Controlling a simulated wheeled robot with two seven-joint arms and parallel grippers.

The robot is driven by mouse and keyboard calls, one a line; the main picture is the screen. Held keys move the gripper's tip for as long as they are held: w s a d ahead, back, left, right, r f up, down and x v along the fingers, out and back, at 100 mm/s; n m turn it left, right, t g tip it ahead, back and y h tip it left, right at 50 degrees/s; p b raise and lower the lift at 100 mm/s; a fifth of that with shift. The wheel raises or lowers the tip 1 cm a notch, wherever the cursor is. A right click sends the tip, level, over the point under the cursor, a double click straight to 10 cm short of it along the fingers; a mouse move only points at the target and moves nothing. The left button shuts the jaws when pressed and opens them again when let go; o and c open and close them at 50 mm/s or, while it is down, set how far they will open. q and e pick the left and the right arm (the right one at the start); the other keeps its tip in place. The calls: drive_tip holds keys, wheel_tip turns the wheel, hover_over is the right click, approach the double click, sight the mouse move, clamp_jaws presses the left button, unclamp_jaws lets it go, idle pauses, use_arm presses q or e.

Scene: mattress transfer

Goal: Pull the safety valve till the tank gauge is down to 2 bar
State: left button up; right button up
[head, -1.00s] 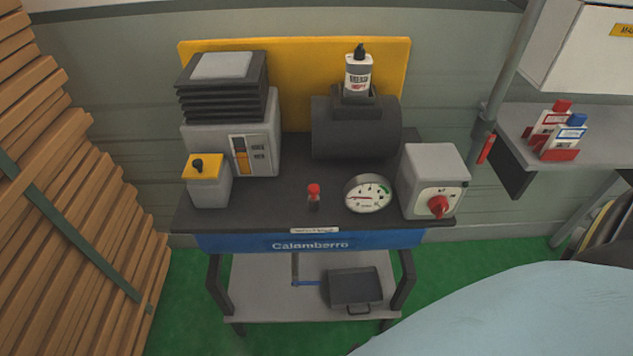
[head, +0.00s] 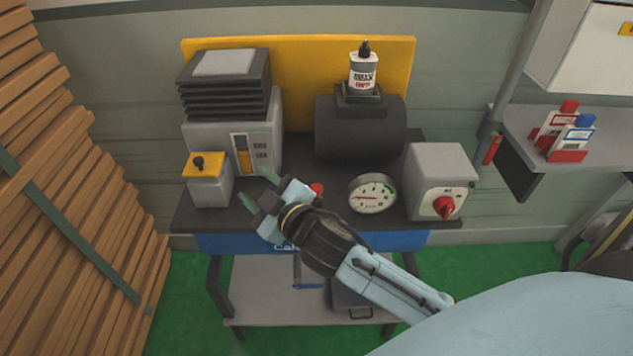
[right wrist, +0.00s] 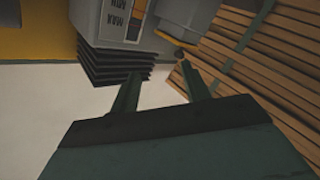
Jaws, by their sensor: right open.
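The round white tank gauge (head: 372,193) stands at the front of the bench top. Its red needle points left; a green mark is on the right of the dial, and the figures are too small to read. A small red-topped fitting (head: 317,189), which looks like the safety valve, stands just left of the gauge; its lower part is hidden behind my right gripper. My right gripper (head: 257,187) is open and empty, its fingertips pointing left, past the red top. In the right wrist view its two fingers (right wrist: 161,92) are apart with nothing between them. My left gripper is not in view.
A dark tank (head: 358,127) with a bottle (head: 363,70) on top stands behind the gauge. A grey box with a red knob (head: 444,206) is at the right. A finned grey machine (head: 228,110) and a yellow-topped box (head: 205,165) stand left. Stacked planks (head: 60,200) fill the far left.

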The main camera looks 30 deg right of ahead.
drive_tip(key=w+a+r+n+t+y, duration=0.1)
drive_tip(key=a+r+n+y, duration=0.25)
drive_tip(key=r, duration=0.25)
drive_tip(key=a+r+n+t+y, duration=0.1)
drive_tip(key=a+r+n+y, duration=0.2)
drive_tip(key=r+n+y, duration=0.25)
drive_tip(key=s+a+r+n+g+y, duration=0.1)
drive_tip(key=a+r+n+g+y, duration=0.3)
drive_tip(key=n+y, duration=0.15)
drive_tip(key=n+g+h, duration=1.5)
drive_tip(key=n+h, duration=0.1)
drive_tip(key=h, duration=0.1)
approach(316, 187)
drive_tip(key=shift+m, duration=0.25)
wheel_tip(316, 187, down, 9)
drive_tip(key=shift+s+r+b, duration=0.15)
drive_tip(key=shift+r+b, duration=0.05)
drive_tip(key=shift+b, duration=0.2)
drive_tip(key=shift+r, duration=0.1)
clamp_jaws()
